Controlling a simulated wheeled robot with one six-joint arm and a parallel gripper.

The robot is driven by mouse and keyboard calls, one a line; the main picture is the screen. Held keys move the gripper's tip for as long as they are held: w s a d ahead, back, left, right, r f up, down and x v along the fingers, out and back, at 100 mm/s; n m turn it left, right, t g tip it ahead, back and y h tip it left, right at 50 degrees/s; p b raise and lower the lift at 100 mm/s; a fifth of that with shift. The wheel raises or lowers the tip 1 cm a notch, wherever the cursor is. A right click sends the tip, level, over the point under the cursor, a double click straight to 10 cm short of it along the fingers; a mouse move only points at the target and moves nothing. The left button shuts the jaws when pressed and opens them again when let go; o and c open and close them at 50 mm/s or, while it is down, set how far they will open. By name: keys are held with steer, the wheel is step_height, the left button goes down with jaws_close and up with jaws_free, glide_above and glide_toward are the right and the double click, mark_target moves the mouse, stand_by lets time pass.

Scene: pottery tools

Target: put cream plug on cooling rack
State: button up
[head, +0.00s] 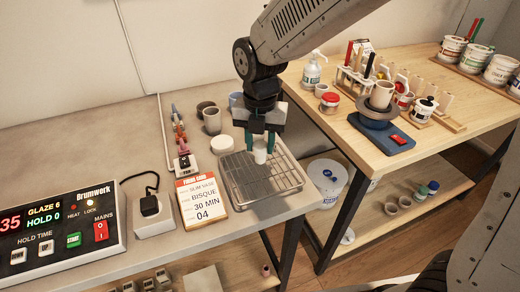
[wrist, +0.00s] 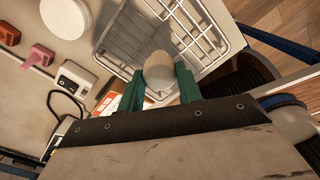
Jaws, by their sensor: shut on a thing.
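The cream plug (head: 260,156) is a small pale rounded piece between the green fingertips of my gripper (head: 260,142). In the wrist view the plug (wrist: 158,70) shows between the two green fingers of my gripper (wrist: 159,86), which is shut on it. The wire cooling rack (head: 278,190) lies on the grey bench near its right edge. The plug appears over the back part of the rack; I cannot tell whether its lower end touches the wires. The rack (wrist: 118,48) also shows beyond the plug in the wrist view. The rack looks otherwise empty.
A white card (head: 202,194) stands left of the rack. A kiln controller (head: 62,225) sits farther left. A wooden table (head: 350,140) with pottery tools stands to the right, across a gap.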

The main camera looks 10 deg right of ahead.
mark_target(260, 145)
steer(key=shift+f, duration=1.25)
steer(key=shift+f, duration=0.1)
steer(key=o, duration=1)
step_height(260, 145, up, 12)
steer(key=s+d+r+m, duration=0.1)
steer(key=s+d+m, duration=0.9)
steer(key=m, duration=0.6)
steer(key=s+d+m+t, duration=0.1)
steer(key=s+d+m, duration=1)
steer(key=m, duration=0.5)
steer(key=shift+r, duration=0.4)
